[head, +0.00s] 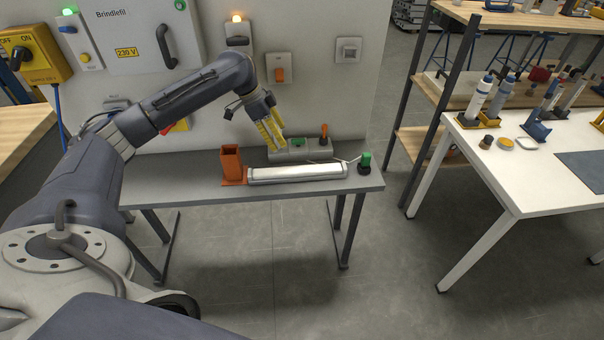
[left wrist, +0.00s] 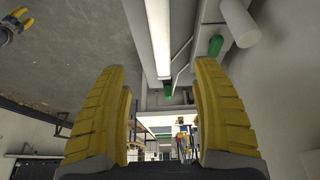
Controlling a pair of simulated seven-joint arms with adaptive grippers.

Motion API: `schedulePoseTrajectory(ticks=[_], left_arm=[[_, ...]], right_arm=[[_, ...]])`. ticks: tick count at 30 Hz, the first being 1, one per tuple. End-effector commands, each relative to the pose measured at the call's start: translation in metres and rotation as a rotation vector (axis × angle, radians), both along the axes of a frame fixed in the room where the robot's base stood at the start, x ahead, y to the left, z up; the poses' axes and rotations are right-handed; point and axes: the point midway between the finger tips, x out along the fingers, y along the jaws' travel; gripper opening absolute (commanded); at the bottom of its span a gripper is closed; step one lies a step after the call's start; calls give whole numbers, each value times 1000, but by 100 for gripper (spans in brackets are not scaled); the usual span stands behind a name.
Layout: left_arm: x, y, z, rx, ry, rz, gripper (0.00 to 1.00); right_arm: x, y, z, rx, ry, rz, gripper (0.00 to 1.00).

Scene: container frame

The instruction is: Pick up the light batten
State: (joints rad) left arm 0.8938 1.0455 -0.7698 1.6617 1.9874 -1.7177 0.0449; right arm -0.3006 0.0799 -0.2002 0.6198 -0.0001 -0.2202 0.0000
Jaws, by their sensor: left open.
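The light batten (head: 298,173) is a long white bar lying lengthwise on the grey bench. In the left wrist view a long white bar, which looks like the batten (left wrist: 158,35), runs down from the top edge between the fingers. My left gripper (head: 270,134) has yellow fingers and is above and behind the batten, apart from it. In the left wrist view its fingers (left wrist: 160,90) are spread with nothing between them. What looks like my right gripper (left wrist: 16,20) shows small at the top left corner of that view; its jaw state is unclear.
An orange holder (head: 232,165) stands at the batten's left end. A green-topped black piece (head: 365,163) stands at its right end. The grey bench (head: 200,178) has free room at left.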

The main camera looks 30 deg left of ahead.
Motion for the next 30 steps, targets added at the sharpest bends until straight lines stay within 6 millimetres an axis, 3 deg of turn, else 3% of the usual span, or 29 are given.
schedulePoseTrajectory(ticks=[5,21,30], left_arm=[[2,0,-14,18,-1,-20,65],[22,-29,-97,15,-3,-16,65],[25,-33,-112,16,-4,-17,65]], right_arm=[[0,0,0,0,0,0,44],[1,0,0,-1,-1,0,44],[1,0,0,-1,-1,0,44]])
